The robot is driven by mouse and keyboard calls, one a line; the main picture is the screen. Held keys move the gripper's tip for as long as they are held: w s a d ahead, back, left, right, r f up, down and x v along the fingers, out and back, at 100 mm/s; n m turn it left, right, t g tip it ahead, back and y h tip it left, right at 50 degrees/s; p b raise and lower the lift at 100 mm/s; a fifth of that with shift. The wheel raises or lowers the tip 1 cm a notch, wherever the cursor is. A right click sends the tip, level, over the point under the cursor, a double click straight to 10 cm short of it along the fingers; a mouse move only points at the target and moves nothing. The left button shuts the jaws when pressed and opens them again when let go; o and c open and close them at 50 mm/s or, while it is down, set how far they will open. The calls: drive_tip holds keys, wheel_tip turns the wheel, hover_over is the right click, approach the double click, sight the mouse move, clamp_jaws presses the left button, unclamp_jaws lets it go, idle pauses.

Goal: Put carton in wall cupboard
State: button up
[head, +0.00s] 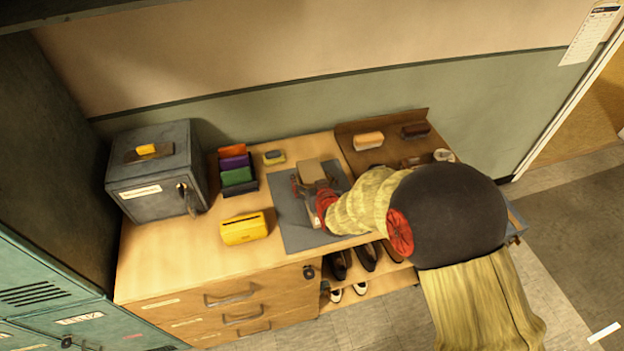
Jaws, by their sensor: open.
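A small tan-brown carton (311,171) stands on the grey mat (292,236) on the wooden counter. My gripper (312,190) is low over the mat, right at the carton, with its reddish fingers open around or just in front of it. I cannot tell whether the fingers touch it. My wrist and arm hide the right part of the mat and the carton's near right side. No wall cupboard shows clearly; only a dark edge (70,12) crosses the top left corner, and I cannot tell what it belongs to.
Left of the mat are a yellow box (244,229), a rack of coloured folders (237,176) and a grey metal box (152,190). A brown tray (350,131) with brushes is at the right. Shoes (367,257) sit below. Teal lockers (40,285) stand left. The counter's front left is clear.

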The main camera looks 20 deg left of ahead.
drive_tip(key=shift+r, duration=0.15)
drive_tip(key=shift+s+d+r, duration=0.1)
drive_tip(key=shift+s+r, duration=0.05)
drive_tip(key=shift+r, duration=0.05)
drive_tip(key=p+v, duration=0.2)
drive_tip(key=v, duration=0.9)
drive_tip(key=shift+s+d, duration=0.15)
drive_tip(key=shift+s, duration=0.15)
